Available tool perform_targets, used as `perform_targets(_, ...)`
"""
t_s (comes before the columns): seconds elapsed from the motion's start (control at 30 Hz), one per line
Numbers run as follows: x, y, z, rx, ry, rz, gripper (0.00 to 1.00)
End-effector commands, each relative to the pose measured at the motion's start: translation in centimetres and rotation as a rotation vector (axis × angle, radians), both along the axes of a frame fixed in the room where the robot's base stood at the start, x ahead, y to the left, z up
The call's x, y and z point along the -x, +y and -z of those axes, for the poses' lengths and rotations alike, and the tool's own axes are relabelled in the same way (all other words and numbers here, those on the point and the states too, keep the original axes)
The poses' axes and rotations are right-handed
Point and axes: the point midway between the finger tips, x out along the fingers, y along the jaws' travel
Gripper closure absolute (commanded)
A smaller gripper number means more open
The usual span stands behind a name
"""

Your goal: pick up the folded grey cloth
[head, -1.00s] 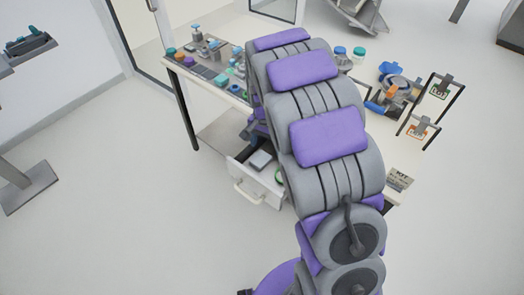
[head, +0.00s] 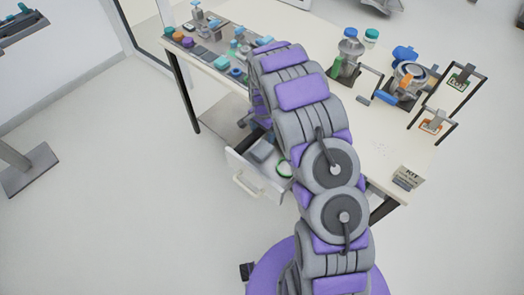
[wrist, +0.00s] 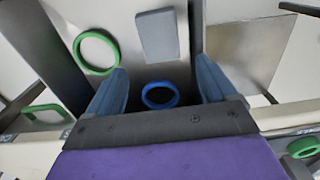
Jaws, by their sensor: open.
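The folded grey cloth (head: 262,151) lies in the open white drawer (head: 246,184) under the table. In the wrist view the cloth (wrist: 158,35) is a flat grey rectangle at top centre, beyond my fingertips. My gripper (wrist: 163,76) is open, its two blue-grey fingers spread apart, with the cloth ahead of the gap and not between them. A blue ring (wrist: 160,95) shows between the fingers in the picture; how far below it lies I cannot tell. In the head view my arm hides most of the gripper.
A green ring (wrist: 95,52) lies left of the cloth, near my left finger. The drawer's walls are close on both sides. The floor in front is clear.

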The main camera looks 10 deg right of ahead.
Motion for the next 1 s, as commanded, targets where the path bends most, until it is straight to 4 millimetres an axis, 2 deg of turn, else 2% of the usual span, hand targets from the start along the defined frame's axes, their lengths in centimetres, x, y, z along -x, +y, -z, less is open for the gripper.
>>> perform_targets(0.03,0.1,0.0,1.3,0.000,0.004,0.000,0.15)
perform_targets(0.2,0.2,0.1,4.4,0.001,0.006,-0.001,0.15)
perform_targets(0.47,0.1,0.1,6.1,0.001,0.000,-0.001,0.15)
perform_targets(0.8,0.2,0.1,10.9,0.002,0.006,-0.001,0.15)
perform_targets(1.0,0.2,0.1,11.3,0.002,0.002,-0.001,0.15)
